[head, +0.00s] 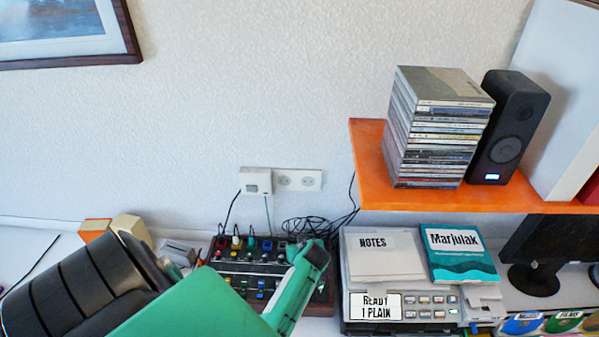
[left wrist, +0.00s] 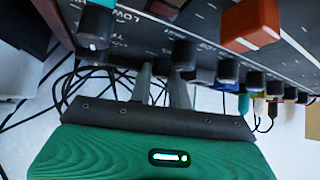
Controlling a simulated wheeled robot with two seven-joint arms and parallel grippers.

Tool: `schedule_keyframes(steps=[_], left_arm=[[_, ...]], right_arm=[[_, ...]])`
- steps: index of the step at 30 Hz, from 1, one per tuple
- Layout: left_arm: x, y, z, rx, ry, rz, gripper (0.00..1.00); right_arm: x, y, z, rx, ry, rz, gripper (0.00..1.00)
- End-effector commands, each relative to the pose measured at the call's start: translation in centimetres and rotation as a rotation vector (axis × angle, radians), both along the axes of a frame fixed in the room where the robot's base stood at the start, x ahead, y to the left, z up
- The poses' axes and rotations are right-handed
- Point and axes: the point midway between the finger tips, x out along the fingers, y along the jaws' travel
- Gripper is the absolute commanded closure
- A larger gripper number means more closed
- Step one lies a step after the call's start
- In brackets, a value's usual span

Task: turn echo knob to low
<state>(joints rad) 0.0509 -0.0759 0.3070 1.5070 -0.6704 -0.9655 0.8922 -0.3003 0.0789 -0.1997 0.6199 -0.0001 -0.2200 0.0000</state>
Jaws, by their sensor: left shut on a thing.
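The effects panel (head: 250,268) is a dark box with rows of knobs and colored buttons, on the desk left of center in the head view. My left arm reaches in front of it. Its green gripper body (head: 292,287) is at the panel's right side, with the fingertips hidden there. In the left wrist view, my left gripper (left wrist: 164,72) has its two grey fingers close together at the panel edge. It is shut on a dark knob, mostly hidden between the fingers. A black knob (left wrist: 93,28) stands left, near lettering "LOW". I cannot read which knob is echo. My right gripper is not in view.
Several black knobs, including one at the right (left wrist: 228,70), and a red-orange block (left wrist: 251,25) are close to the fingers. Cables (head: 310,224) lie behind the panel. A grey machine (head: 403,309) stands right of it, under an orange shelf (head: 368,150).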

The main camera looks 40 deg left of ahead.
Motion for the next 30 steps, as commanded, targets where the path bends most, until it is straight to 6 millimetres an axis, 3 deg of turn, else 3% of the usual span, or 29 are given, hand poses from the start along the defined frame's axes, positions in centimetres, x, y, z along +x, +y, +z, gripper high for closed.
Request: schedule_keyframes(steps=[1, 9, 27, 28, 30], left_arm=[[0.1, -0.1, -0.4, -0.002, -0.002, 0.031, 1.00], [0.2, -0.1, -0.2, -0.001, -0.001, 0.150, 1.00], [0.2, -0.1, 0.1, 0.001, 0.000, 0.190, 1.00], [0.2, -0.1, 0.1, 0.001, 0.000, 0.190, 0.79], [0.2, -0.1, 0.1, 0.002, -0.001, 0.190, 0.72]], right_arm=[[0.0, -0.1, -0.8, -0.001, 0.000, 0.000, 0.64], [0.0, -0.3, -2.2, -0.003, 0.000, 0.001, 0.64], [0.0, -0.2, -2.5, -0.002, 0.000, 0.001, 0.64], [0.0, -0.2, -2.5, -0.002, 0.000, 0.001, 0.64], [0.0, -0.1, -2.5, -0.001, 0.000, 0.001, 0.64]])
